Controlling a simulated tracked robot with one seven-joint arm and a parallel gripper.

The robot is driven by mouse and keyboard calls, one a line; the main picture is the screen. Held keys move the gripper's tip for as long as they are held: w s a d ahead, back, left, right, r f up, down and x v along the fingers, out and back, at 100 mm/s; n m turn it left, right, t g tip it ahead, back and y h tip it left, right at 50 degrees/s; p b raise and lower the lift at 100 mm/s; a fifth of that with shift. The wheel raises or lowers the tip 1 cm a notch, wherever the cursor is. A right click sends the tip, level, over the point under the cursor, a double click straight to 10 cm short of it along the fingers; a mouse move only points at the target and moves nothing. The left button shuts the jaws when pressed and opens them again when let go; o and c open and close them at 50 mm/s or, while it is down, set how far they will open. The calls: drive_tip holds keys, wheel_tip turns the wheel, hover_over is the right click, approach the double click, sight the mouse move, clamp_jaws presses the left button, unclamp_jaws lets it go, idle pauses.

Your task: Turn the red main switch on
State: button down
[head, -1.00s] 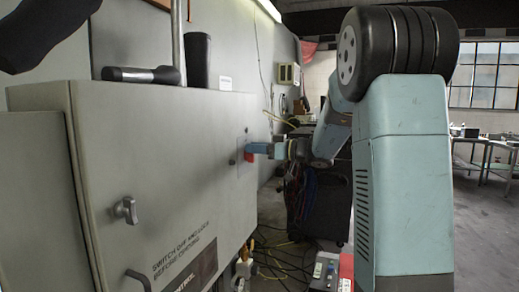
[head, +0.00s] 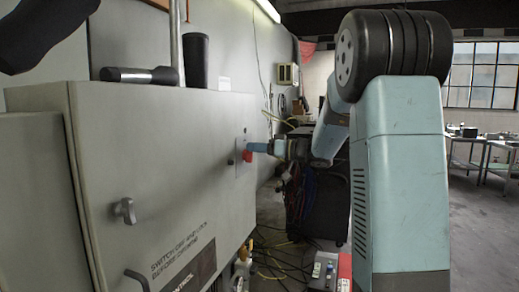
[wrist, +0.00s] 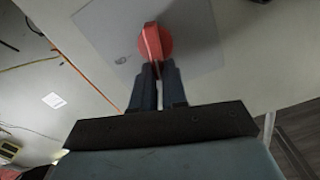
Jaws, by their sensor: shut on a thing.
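The red main switch (head: 247,156) is a red rotary knob on a plate on the front of the grey cabinet (head: 150,150). My gripper (wrist: 157,72) is shut on the near end of the knob's handle, with a dark finger on each side. In the head view my gripper (head: 258,147) reaches the switch from the right. The fingers hide part of the handle.
A silver latch (head: 124,210) and a dark handle (head: 138,280) stick out of the cabinet front. Cables (head: 275,255) lie on the floor below. Open floor is at the right.

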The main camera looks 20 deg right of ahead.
drive_tip(key=shift+w+d+f+m, duration=0.1)
drive_tip(key=shift+w+f+m, duration=0.25)
drive_tip(key=shift+m, duration=2.1)
drive_tip(key=shift+w+d+f+m, duration=0.15)
drive_tip(key=shift+f+m, duration=0.4)
drive_tip(key=shift+m, duration=1.85)
drive_tip(key=shift+w+d+f+m, duration=0.1)
drive_tip(key=shift+w+f+m, duration=0.3)
drive_tip(key=shift+m, duration=2.05)
drive_tip(key=shift+s+f, duration=0.1)
drive_tip(key=c, duration=1.2)
unclamp_jaws()
drive_tip(key=shift+o, duration=0.2)
